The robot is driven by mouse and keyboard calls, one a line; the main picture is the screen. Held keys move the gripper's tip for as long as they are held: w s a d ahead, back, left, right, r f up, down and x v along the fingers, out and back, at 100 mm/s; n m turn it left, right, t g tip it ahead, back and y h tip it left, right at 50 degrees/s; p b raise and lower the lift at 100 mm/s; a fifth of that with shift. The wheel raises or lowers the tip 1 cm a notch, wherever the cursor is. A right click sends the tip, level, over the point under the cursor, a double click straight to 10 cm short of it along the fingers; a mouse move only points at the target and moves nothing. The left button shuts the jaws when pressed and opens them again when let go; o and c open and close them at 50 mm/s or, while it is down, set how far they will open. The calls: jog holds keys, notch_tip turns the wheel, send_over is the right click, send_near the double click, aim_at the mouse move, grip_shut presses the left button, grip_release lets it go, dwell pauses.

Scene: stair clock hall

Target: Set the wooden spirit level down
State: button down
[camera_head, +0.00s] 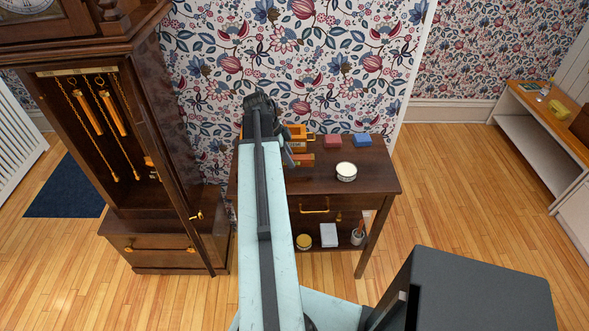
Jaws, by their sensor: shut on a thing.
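My arm reaches out over a dark wooden side table (378,181) against the papered wall. My gripper (288,155) is small in view and partly hidden behind the arm. It is shut on the wooden spirit level (304,160), a short reddish-brown bar that sticks out to the right of the jaws over the left part of the tabletop. Its other end is hidden, and I cannot tell whether it touches the top.
An orange-yellow object (297,133) stands behind the level. A red block (332,140), a blue block (361,140) and a round white tin (346,171) sit on the table. The front right of the top is clear. A tall clock case (185,135) stands open at left.

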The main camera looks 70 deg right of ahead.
jog(key=shift+s+d+f, duration=0.1)
jog(key=shift+s+d, duration=0.05)
jog(key=shift+s, duration=0.45)
jog(key=f+b, duration=0.4)
jog(key=shift+s, duration=0.3)
jog(key=shift+r, duration=0.25)
jog(key=shift+f, duration=0.2)
jog(key=c, duration=1.2)
grip_release()
jog(key=shift+o, duration=0.2)
jog(key=shift+r, duration=0.15)
